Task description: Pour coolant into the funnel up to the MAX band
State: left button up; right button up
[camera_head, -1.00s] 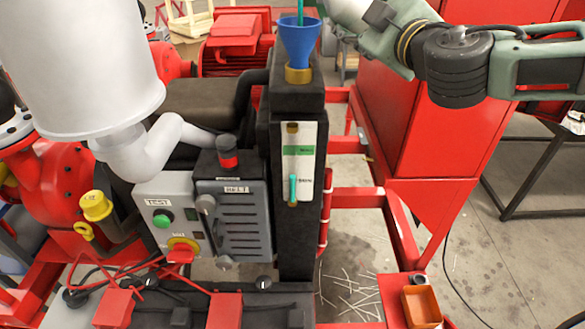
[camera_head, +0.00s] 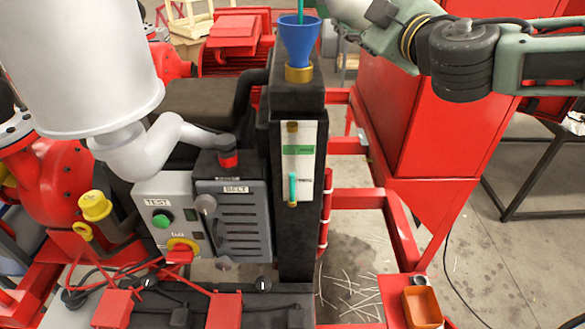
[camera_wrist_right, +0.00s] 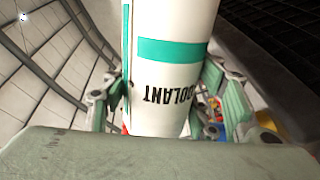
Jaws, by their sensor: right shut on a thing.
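The blue funnel (camera_head: 299,42) stands upright in a brass neck on top of the dark tank (camera_head: 297,245). A thin teal stream (camera_head: 300,10) drops into the funnel from above the picture. On the tank front is a white sight gauge (camera_head: 307,165) with a green band (camera_head: 298,150). Teal liquid (camera_head: 292,186) fills the gauge's lower part, its top clearly below the green band. In the right wrist view my right gripper (camera_wrist_right: 168,98) is shut on the white coolant bottle (camera_wrist_right: 170,75), whose lettering appears upside down. The bottle's mouth is hidden. My left gripper is out of view.
A grey control box (camera_head: 232,225) with a green button and a yellow-red switch stands left of the tank. A large white cylinder (camera_head: 75,60) fills the upper left. A red cabinet (camera_head: 435,115) stands right. An orange bin (camera_head: 421,306) sits lower right.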

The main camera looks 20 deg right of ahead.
jog(key=shift+d+r+n, duration=0.3)
jog(key=shift+r+n, duration=0.45)
jog(key=shift+n, duration=0.25)
dwell(2.2)
jog(key=shift+d+r+n, duration=0.15)
jog(key=shift+r+n, duration=0.45)
jog(key=shift+n, duration=0.1)
dwell(1.8)
jog(key=shift+b, duration=0.75)
dwell(1.5)
